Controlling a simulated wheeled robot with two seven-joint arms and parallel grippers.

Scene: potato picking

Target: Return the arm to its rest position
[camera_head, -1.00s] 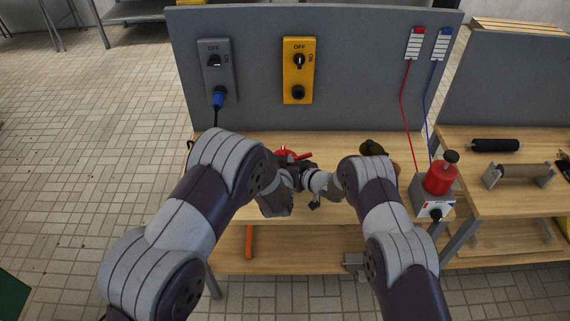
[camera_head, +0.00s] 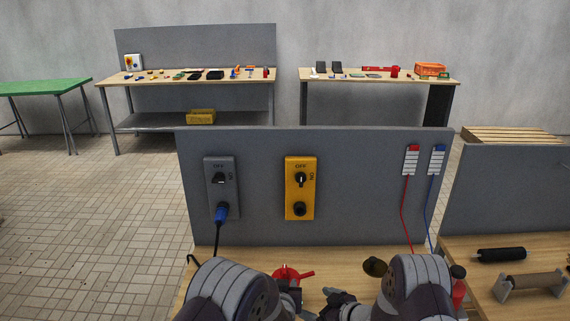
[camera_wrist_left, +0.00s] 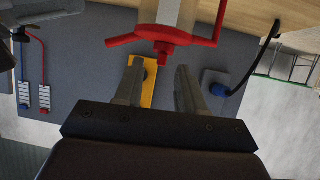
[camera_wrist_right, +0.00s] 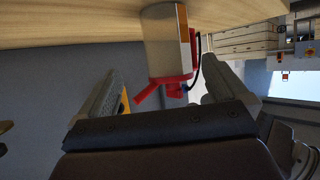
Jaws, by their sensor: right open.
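Both my arms reach in from the bottom edge of the head view over the wooden bench (camera_head: 330,258). My right gripper (camera_head: 335,299) is open with nothing visible between its fingers, and its spread fingers show in the right wrist view (camera_wrist_right: 165,80). My left gripper (camera_wrist_left: 157,70) is open and empty in the left wrist view; in the head view it is mostly hidden behind my left arm. A red device (camera_head: 287,272) with handles is on the bench beyond the grippers. It shows ahead of the fingers in both wrist views, apart from them.
A grey upright panel (camera_head: 260,235) stands behind the bench, carrying a grey switch box (camera_head: 210,190), a yellow switch box (camera_head: 300,205) and red and blue leads. A dark round object (camera_head: 375,266) is beside my right arm. A side bench (camera_head: 480,280) is at right.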

